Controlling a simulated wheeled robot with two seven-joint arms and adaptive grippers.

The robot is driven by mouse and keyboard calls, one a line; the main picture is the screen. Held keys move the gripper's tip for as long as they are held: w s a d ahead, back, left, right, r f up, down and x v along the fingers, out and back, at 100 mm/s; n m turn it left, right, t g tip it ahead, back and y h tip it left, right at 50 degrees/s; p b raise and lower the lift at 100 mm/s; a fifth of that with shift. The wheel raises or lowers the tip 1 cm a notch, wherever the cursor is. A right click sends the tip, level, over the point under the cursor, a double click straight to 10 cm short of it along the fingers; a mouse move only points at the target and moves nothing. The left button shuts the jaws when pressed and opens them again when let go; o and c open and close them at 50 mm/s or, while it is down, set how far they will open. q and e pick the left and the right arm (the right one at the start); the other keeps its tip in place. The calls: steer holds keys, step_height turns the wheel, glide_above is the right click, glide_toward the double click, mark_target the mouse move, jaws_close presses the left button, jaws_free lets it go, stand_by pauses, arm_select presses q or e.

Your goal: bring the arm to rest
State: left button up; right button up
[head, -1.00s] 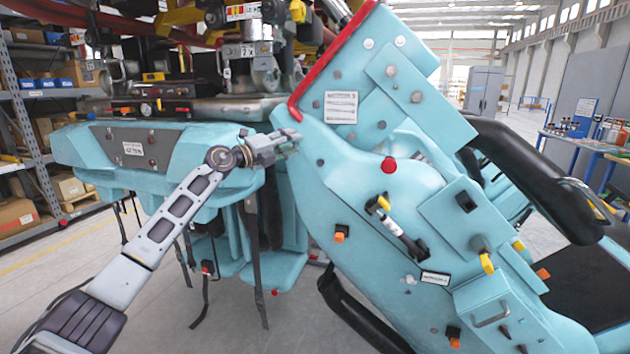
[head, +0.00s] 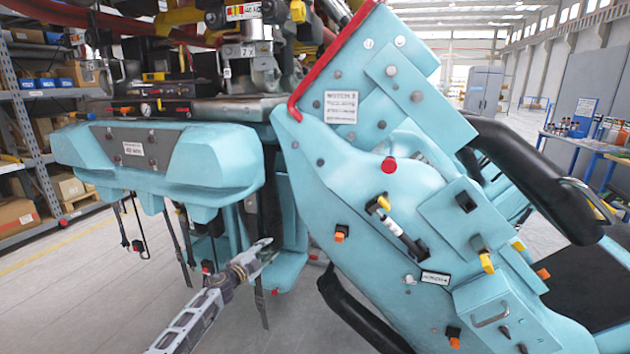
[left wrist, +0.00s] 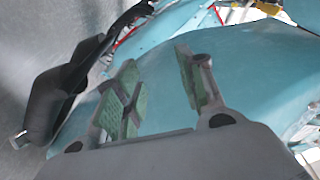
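My left arm (head: 195,318) comes in from the lower left of the head view. Its gripper (head: 268,252) is low, in front of the teal underside of the coaster train, left of the large tilted teal seat panel (head: 370,200). In the left wrist view the two green-padded fingers of the left gripper (left wrist: 160,78) stand apart with nothing between them. A smooth teal surface (left wrist: 250,80) shows beyond them; I cannot tell the distance to it. My right gripper is not in view.
A teal front piece (head: 215,160) with dark straps hanging below is at left. A black padded bar (head: 535,175) sticks out at right, and another (head: 350,315) is below the panel. Shelves (head: 20,110) stand far left. The floor (head: 90,290) at lower left is clear.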

arm_select(q)
steer(key=s+a+f+n+g+y, duration=0.15)
steer(key=s+f, duration=0.25)
steer(key=f, duration=0.5)
steer(key=s+a+f+n+y, duration=0.2)
steer(key=s+a+f+n, duration=0.15)
steer(key=f, duration=0.55)
steer(key=s+a+f+n+g+y, duration=0.15)
steer(key=s+f, duration=0.25)
steer(key=f, duration=0.5)
steer(key=s+a+f+n+g+y, duration=0.1)
steer(key=s+a+f+n, duration=0.15)
steer(key=s+f, duration=0.65)
steer(key=s+a+f+n+g+y, duration=0.2)
steer(key=s+a+f, duration=0.1)
steer(key=s+f, duration=0.6)
steer(key=s+a+f+n+g, duration=0.1)
steer(key=s+f, duration=0.5)
steer(key=s, duration=0.9)
steer(key=s+a+f+n+g, duration=0.1)
steer(key=s+f+g, duration=0.3)
steer(key=s, duration=1.2)
steer(key=s+a+f+n+g+y, duration=0.1)
steer(key=s+f+n+g, duration=0.2)
steer(key=s+f, duration=0.7)
steer(key=s, duration=0.5)
steer(key=shift+s, duration=0.35)
steer(key=shift+w, duration=0.15)
